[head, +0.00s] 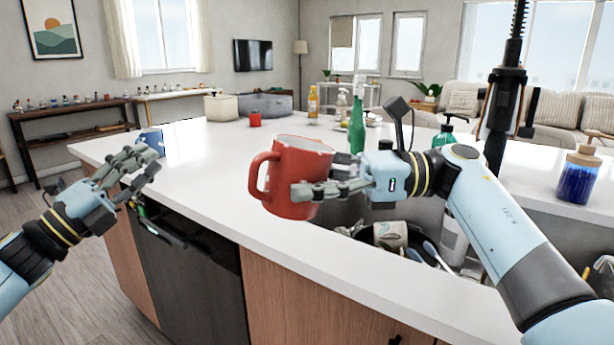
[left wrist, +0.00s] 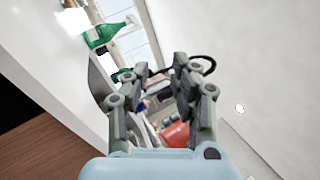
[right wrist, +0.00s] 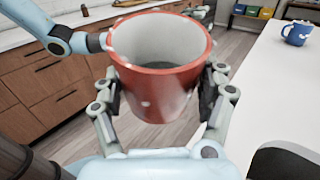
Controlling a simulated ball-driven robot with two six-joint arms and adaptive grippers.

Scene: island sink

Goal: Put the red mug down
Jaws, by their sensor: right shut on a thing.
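The red mug (head: 298,180) is held upright by my right gripper (head: 318,191), over or just in front of the counter's near edge in the head view. Its handle points left and its rim is up. In the right wrist view the mug (right wrist: 160,85) sits between the two fingers (right wrist: 160,110), and its inside looks empty. My left gripper (head: 140,172) is open and empty, out in front of the counter's left end. In the left wrist view its fingers (left wrist: 165,85) stand apart, and a red patch, probably the mug, shows beyond them.
The white counter (head: 220,185) has clear room left of the mug. A blue mug (head: 152,140) stands near its left end and a small red cup (head: 255,119) further back. A green bottle (head: 357,125) stands behind the mug. The sink below right holds dishes (head: 390,235).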

